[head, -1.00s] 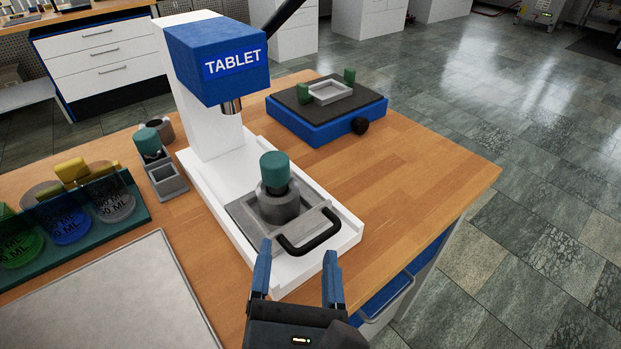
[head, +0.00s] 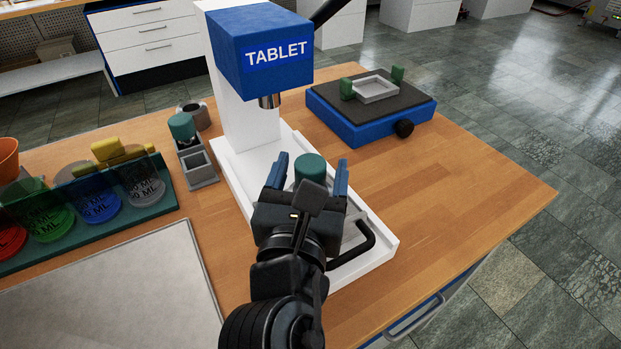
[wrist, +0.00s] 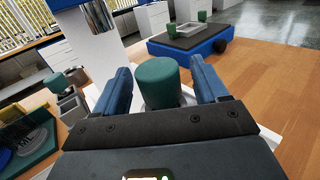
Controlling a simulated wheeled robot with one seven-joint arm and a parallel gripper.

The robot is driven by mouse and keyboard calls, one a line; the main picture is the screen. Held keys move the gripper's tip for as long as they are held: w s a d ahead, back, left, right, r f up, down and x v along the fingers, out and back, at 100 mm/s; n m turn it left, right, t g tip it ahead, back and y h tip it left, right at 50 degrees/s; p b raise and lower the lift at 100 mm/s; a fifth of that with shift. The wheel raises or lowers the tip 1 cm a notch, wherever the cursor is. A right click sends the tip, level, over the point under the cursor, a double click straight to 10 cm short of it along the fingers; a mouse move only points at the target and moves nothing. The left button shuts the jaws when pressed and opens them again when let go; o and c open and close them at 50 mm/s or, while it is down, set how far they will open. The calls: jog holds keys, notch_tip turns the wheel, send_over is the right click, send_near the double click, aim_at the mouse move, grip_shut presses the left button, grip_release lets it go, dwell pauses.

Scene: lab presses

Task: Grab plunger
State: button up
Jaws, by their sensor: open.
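The plunger shows as a green cylindrical knob (head: 310,168) on the tablet press tray, below and in front of the press head. Its lower grey part is hidden behind my gripper in the head view. My gripper (head: 311,172) is open, with one blue finger on each side of the green knob. In the wrist view the green knob (wrist: 159,82) stands upright between the two fingers (wrist: 160,88), with a gap visible on the right; contact on the left cannot be told.
The blue tablet press (head: 262,50) rises behind the knob. A black handle (head: 355,243) sticks out at the tray's front right. A second green-topped plunger (head: 182,127) stands left. The table's right side is clear.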

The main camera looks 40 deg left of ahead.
jog(key=shift+a, duration=0.1)
jog(key=c, duration=1.3)
